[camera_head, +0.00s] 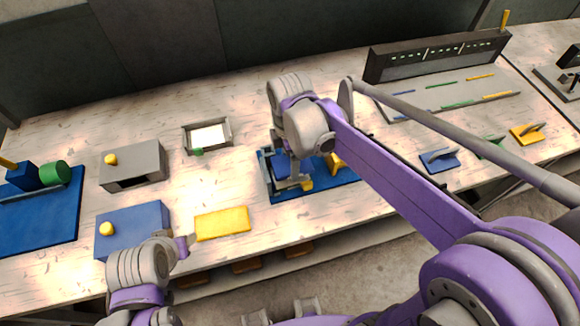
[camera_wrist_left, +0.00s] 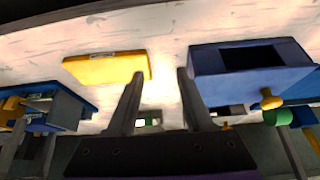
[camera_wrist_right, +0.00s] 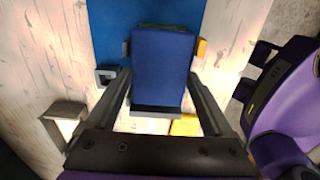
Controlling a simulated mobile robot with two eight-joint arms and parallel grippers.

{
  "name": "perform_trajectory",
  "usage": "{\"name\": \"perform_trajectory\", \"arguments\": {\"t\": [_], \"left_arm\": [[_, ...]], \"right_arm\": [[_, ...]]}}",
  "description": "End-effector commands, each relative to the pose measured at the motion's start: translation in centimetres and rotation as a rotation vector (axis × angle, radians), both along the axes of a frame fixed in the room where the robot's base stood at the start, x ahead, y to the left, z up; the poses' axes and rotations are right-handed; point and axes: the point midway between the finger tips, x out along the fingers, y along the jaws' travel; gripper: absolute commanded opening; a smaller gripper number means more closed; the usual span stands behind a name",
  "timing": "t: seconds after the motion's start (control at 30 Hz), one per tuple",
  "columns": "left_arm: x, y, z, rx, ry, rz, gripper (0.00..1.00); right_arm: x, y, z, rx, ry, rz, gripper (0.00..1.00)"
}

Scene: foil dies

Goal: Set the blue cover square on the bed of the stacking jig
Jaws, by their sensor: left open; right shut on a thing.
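The blue cover (camera_wrist_right: 163,66) is a flat dark blue slab between the fingers of my right gripper (camera_wrist_right: 160,85), which is shut on it. In the head view this gripper (camera_head: 296,180) is over the stacking jig (camera_head: 323,189), a blue base with yellow and grey stops. In the right wrist view the cover looks roughly in line with the jig's base (camera_wrist_right: 105,25); a thin greenish edge shows at its far end. The bed is hidden under it, and I cannot tell whether they touch. My left gripper (camera_head: 183,247) is open and empty beside the yellow slab (camera_head: 222,223).
A blue box (camera_head: 132,229) and a grey box (camera_head: 132,166), each with a yellow knob, stand at left. A grey framed tray (camera_head: 229,130) is behind the yellow slab. A dark rack (camera_head: 438,56) and small blue, green and yellow pieces are at right. Bench around the tray is clear.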

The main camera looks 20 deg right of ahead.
Motion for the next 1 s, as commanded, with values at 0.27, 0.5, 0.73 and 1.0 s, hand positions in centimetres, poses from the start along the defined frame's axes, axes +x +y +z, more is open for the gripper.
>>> {"name": "perform_trajectory", "arguments": {"t": [0.27, 0.5, 0.73, 1.0], "left_arm": [[-0.1, 0.0, -0.4, 0.0, 0.003, 0.0, 0.51], [-0.1, 0.0, -0.3, 0.0, 0.002, 0.0, 0.51], [-0.3, 0.0, -0.6, 0.0, 0.005, 0.0, 0.51], [-0.2, 0.0, -0.4, 0.0, 0.003, 0.0, 0.51]], "right_arm": [[0.0, 0.0, -3.6, 0.0, 0.0, 0.0, 0.21], [0.0, 0.0, -3.7, 0.0, 0.0, 0.0, 0.21], [0.0, 0.0, -4.0, 0.0, 0.0, 0.0, 0.99], [0.0, 0.0, -3.8, 0.0, 0.0, 0.0, 1.0]]}}
